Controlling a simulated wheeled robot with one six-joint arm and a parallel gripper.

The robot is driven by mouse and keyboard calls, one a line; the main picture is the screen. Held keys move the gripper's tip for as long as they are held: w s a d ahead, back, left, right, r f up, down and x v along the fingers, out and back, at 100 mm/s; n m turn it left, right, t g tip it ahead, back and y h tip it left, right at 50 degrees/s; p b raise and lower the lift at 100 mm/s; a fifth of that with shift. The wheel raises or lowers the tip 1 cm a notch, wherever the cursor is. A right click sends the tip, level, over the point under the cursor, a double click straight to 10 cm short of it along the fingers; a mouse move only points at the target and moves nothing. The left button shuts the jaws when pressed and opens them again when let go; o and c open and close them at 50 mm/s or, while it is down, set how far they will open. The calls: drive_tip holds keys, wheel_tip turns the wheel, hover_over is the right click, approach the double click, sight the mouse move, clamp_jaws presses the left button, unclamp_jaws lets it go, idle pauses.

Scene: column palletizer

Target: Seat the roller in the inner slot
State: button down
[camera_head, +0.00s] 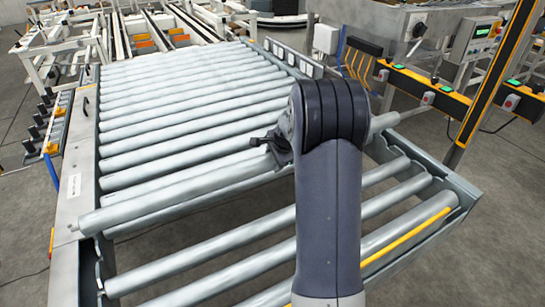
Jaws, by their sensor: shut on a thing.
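My gripper (268,148) is shut on a long grey roller (175,193), roughly at its middle. My arm hides part of the roller and much of the grip. The roller lies crosswise over the conveyor, slightly askew to the fixed rollers. Its left end overlaps the left side rail (72,190), and its right end (385,121) shows beyond my arm near the right side. I cannot tell whether it touches the rails. A gap without rollers shows below it. The slots themselves are too small to make out.
Fixed rollers (190,92) fill the far part of the conveyor. Several more rollers (200,253) lie at the near end, beside a yellow bar (410,238). A yellow-black post (490,85) and a control box (478,38) stand at right. Grey floor is clear at lower left.

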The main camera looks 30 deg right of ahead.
wheel_tip(320, 180, down, 14)
drive_tip(key=b, duration=1.1)
idle(1.3)
drive_tip(key=shift+w+f, duration=0.1)
